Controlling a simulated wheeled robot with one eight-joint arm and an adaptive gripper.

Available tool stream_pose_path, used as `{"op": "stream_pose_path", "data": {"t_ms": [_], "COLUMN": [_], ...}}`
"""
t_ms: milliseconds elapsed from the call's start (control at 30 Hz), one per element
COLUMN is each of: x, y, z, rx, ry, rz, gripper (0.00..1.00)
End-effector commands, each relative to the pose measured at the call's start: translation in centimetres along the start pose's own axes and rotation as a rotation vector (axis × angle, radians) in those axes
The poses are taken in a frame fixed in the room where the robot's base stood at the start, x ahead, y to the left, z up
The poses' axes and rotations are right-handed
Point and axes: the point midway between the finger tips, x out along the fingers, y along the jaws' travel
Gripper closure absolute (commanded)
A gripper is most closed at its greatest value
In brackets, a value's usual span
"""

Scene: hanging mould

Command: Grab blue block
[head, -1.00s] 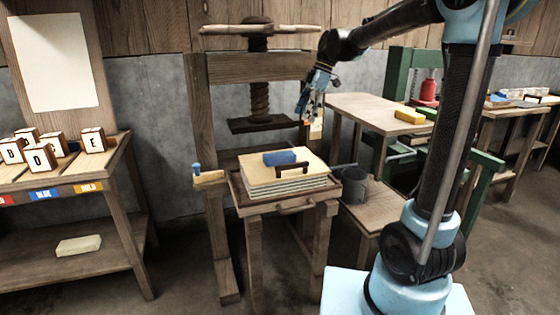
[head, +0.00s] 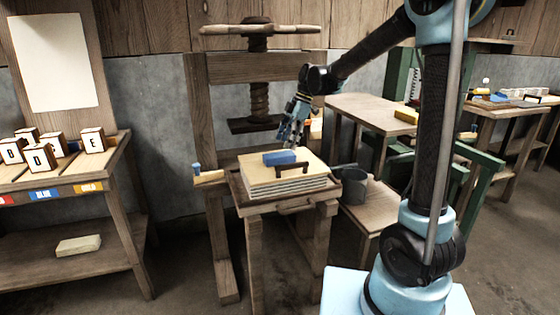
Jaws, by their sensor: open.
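The blue block (head: 279,158) lies on top of a stack of pale boards (head: 290,186) on the small wooden press table, behind a dark handle (head: 293,169). My gripper (head: 290,140) is just above and slightly right of the block, pointing down. Its fingers look apart and hold nothing that I can see. Whether a fingertip touches the block is too small to tell.
The wooden screw press (head: 258,95) stands behind the stack, its plate above and left of my gripper. A grey bucket (head: 354,186) is to the right. A table with a yellow block (head: 406,115) stands further right. Lettered blocks (head: 92,140) sit on the left bench.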

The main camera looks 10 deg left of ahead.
Motion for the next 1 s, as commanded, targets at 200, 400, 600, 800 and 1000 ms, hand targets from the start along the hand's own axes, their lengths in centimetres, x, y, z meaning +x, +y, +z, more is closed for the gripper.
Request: {"op": "stream_pose_path", "data": {"t_ms": [200,400,600,800,1000], "x": [1.3,4.0,5.6,5.8,5.8], "y": [-0.1,-0.5,-0.4,-0.4,-0.4], "z": [-0.1,-0.4,-0.3,-0.3,-0.3], "rx": [0.000,-0.001,0.001,0.002,0.001], "ry": [0.000,0.000,0.000,0.000,0.000], "rz": [0.000,0.001,0.001,0.001,0.001], "gripper": [0.31,0.31,0.31,0.31,0.65]}}
